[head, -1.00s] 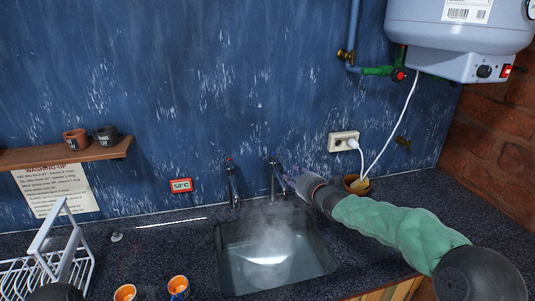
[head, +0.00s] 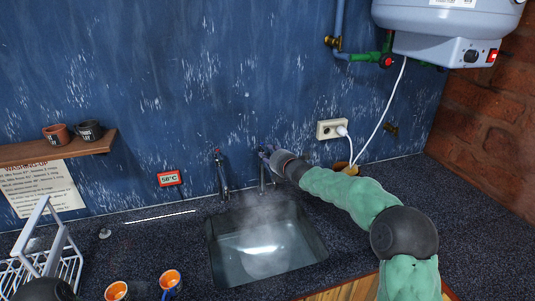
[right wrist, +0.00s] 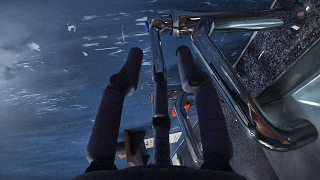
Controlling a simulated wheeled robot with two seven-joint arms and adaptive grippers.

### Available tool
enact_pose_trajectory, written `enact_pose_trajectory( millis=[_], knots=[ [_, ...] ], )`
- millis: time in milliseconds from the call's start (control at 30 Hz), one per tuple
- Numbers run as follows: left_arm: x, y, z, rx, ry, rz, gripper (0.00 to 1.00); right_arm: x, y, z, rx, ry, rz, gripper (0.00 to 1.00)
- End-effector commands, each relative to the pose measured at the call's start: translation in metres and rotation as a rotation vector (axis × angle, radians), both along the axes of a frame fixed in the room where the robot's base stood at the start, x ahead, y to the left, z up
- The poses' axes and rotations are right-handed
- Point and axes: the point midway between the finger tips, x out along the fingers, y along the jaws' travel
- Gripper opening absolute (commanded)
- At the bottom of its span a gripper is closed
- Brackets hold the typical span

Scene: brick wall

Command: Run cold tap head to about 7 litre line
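Two chrome taps stand behind the sink (head: 318,240). The left tap (head: 221,172) has a red mark on top. The right tap, the cold one (head: 262,180), has a blue mark on its head, seen in the right wrist view (right wrist: 155,24). Water in the sink (head: 262,262) is steaming; no litre line is legible. My right gripper (head: 270,155) is at the cold tap's head. In the right wrist view its dark fingers (right wrist: 158,60) are spread, with the cold tap's head just beyond and between the tips.
A red display (head: 169,178) on the wall seems to read 50°C.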

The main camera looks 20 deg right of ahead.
Motion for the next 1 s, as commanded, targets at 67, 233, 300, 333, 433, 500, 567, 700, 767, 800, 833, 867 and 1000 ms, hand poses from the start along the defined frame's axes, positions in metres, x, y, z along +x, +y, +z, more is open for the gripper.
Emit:
enact_pose_trajectory(
  millis=[67, 233, 300, 333, 433, 500, 567, 700, 767, 800, 833, 867, 1000],
  knots=[
    [0.000, 0.000, 0.001, 0.000, 0.000, 0.000, 0.40, 0.007, 0.002, -0.001, -0.001, -0.001, 0.001, 0.36],
    [0.000, 0.000, 0.002, 0.000, 0.000, 0.000, 0.40, 0.015, 0.003, -0.002, 0.001, -0.001, -0.001, 0.36],
    [0.000, 0.000, 0.002, 0.000, 0.000, 0.000, 0.40, 0.017, 0.003, -0.003, 0.001, -0.001, -0.001, 0.36],
    [0.000, 0.000, 0.002, 0.000, 0.000, 0.000, 0.40, 0.017, 0.003, -0.003, 0.000, -0.001, 0.000, 0.36],
    [0.000, 0.000, 0.002, 0.000, 0.000, 0.000, 0.40, 0.018, 0.003, -0.003, 0.000, -0.001, 0.000, 0.36],
    [0.000, 0.000, 0.002, 0.000, 0.000, 0.000, 0.40, 0.018, 0.003, -0.003, 0.000, -0.001, 0.000, 0.36],
    [0.000, 0.000, 0.002, 0.000, 0.000, 0.000, 0.40, 0.018, 0.003, -0.003, 0.000, -0.001, 0.000, 0.36],
    [0.000, 0.000, 0.002, 0.000, 0.000, 0.000, 0.40, 0.017, 0.003, -0.003, 0.000, -0.001, 0.000, 0.05],
    [0.000, 0.000, 0.002, 0.000, 0.000, 0.000, 0.40, 0.017, 0.004, -0.004, 0.000, 0.000, 0.000, 0.00],
    [0.000, 0.000, 0.002, 0.000, 0.000, 0.000, 0.40, 0.017, 0.004, -0.004, 0.000, 0.000, 0.000, 0.00],
    [0.000, 0.000, 0.002, 0.000, 0.000, 0.000, 0.40, 0.017, 0.004, -0.004, 0.000, 0.000, 0.000, 0.00],
    [0.000, 0.000, 0.002, 0.000, 0.000, 0.000, 0.40, 0.017, 0.004, -0.004, 0.000, 0.001, 0.001, 0.00],
    [0.000, 0.000, 0.003, 0.000, 0.000, 0.000, 0.40, 0.017, 0.003, -0.005, 0.001, 0.003, 0.000, 0.00]
  ],
)
